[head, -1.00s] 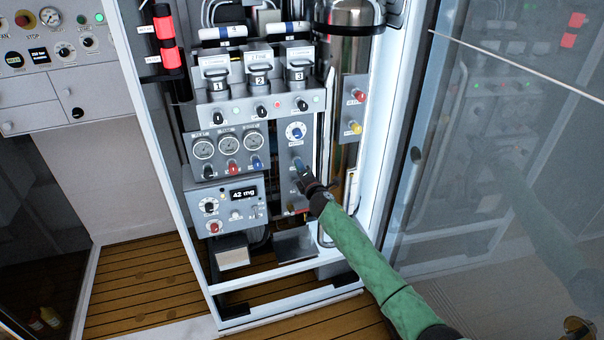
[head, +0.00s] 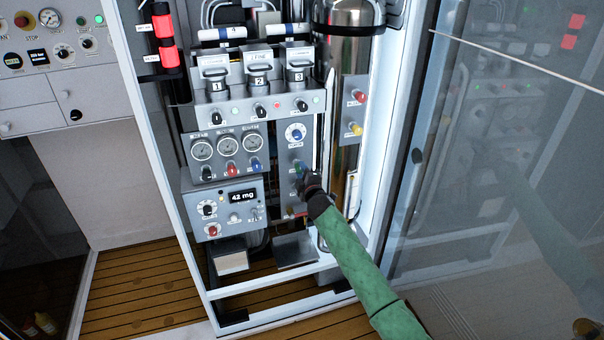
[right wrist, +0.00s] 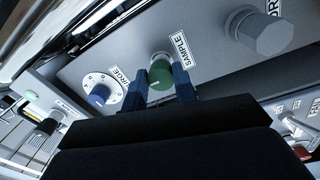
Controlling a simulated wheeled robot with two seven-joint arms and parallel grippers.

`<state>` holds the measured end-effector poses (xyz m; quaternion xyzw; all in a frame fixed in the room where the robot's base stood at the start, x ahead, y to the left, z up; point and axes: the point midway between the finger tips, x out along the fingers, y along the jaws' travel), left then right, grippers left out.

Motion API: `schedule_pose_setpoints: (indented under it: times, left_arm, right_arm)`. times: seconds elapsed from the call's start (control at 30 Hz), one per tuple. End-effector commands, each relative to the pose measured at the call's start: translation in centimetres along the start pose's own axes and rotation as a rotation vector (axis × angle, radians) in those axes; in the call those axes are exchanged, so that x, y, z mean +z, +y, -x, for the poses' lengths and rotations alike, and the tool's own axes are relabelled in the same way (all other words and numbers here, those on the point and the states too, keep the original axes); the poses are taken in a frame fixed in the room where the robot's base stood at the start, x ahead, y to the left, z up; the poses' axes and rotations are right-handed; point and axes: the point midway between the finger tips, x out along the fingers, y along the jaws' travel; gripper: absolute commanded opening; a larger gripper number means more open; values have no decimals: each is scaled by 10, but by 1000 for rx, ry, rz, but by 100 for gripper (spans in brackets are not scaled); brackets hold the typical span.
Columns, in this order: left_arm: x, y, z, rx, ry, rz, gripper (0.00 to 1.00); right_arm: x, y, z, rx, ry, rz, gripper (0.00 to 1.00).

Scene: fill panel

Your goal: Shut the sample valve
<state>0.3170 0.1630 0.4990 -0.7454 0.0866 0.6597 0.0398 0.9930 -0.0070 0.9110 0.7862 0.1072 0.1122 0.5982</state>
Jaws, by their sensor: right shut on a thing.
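The sample valve is a green round knob (right wrist: 160,76) with a white mark, beside a "SAMPLE" label on a grey panel. My right gripper (right wrist: 160,88) has its two blue fingers on either side of this knob and is shut on it. In the head view my right gripper (head: 302,176) reaches the panel's lower part and mostly covers the knob. My left gripper is not in view.
A blue-centred dial (right wrist: 99,95) and a grey "DR…" knob (right wrist: 259,31) flank the sample valve. Gauges (head: 228,145) and a "42 mg" display unit (head: 226,206) sit to the left. A glass door (head: 490,200) stands open at the right.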

Motion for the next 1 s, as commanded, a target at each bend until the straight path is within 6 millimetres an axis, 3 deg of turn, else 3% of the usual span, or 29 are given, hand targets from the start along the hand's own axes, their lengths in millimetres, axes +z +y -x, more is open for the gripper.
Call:
schedule_pose_setpoints:
  times: [0.47,0.5,0.6,1.0]
  left_arm:
    - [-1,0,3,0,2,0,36]
    - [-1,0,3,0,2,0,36]
    - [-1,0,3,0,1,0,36]
    - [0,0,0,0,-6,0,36]
  right_arm:
    - [1,-2,1,-3,-2,-15,5]
    - [1,-2,1,-3,-2,-15,32]
    - [1,-2,0,-2,-2,-15,49]
    - [2,-2,8,-1,-1,-13,49]
